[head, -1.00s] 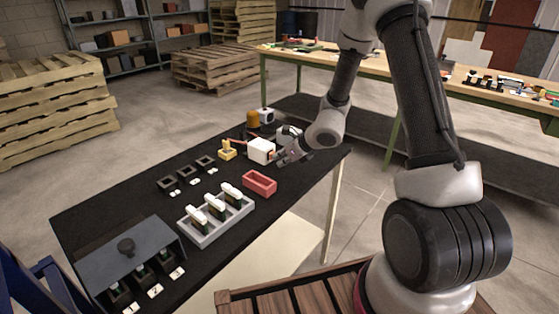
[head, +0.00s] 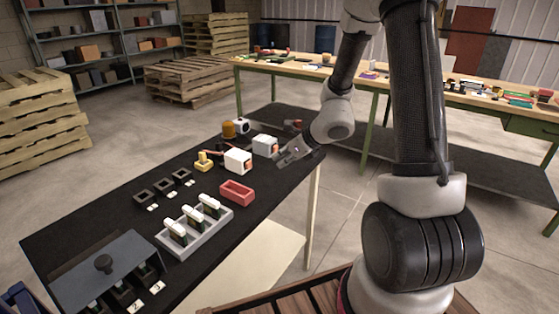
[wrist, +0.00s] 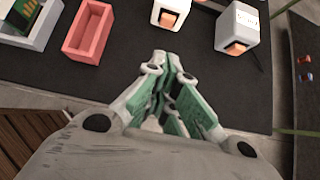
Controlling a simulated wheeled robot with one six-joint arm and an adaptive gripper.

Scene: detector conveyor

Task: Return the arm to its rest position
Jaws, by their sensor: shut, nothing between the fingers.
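My gripper (head: 289,158) hangs over the right end of the black table (head: 215,258), at the end of my folded arm. In the wrist view my gripper (wrist: 170,58) has its green-padded fingers close together with nothing between them. The nearest things are two white boxes with orange fronts, one (head: 265,145) just left of the fingers and another (head: 238,161) further left. Both also show in the wrist view, at the right (wrist: 238,25) and at the top middle (wrist: 172,10).
A red tray (head: 237,191) and a grey rack (head: 190,240) holding several upright pieces stand on the black table. A long workbench (head: 360,82) with green legs stands behind my arm.

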